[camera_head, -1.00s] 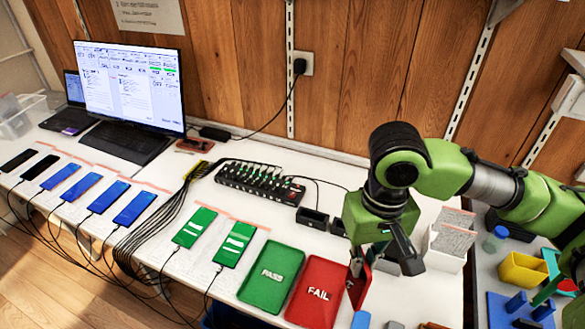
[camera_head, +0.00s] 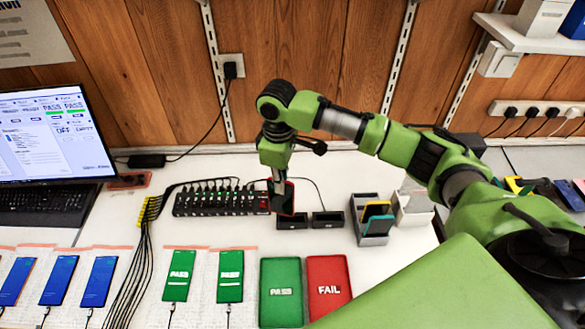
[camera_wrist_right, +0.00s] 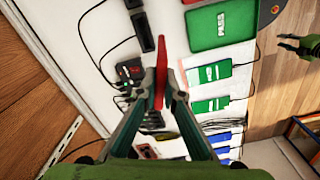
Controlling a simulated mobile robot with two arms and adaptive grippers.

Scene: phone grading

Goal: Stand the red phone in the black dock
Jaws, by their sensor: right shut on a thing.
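My right gripper (camera_head: 279,188) is shut on the red phone (camera_head: 289,200). In the right wrist view the phone (camera_wrist_right: 160,72) is edge-on, upright between the two fingertips (camera_wrist_right: 162,92). In the head view it hangs upright, its dark face partly showing, close above or behind a small black dock (camera_head: 292,222); I cannot tell if they touch. A second black dock (camera_head: 328,219) stands just to the right. Both docks show near the top of the right wrist view, beside the phone. A green and black part, apparently my left gripper (camera_wrist_right: 290,45), shows at the right wrist view's edge, too small to read.
A black multi-port hub (camera_head: 218,202) with cables lies left of the gripper. A grey rack (camera_head: 372,220) with upright phones stands right of the docks. Green PASS tray (camera_head: 281,315) and red FAIL tray (camera_head: 328,262) lie in front. Green-screened phones (camera_head: 180,275) lie further left.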

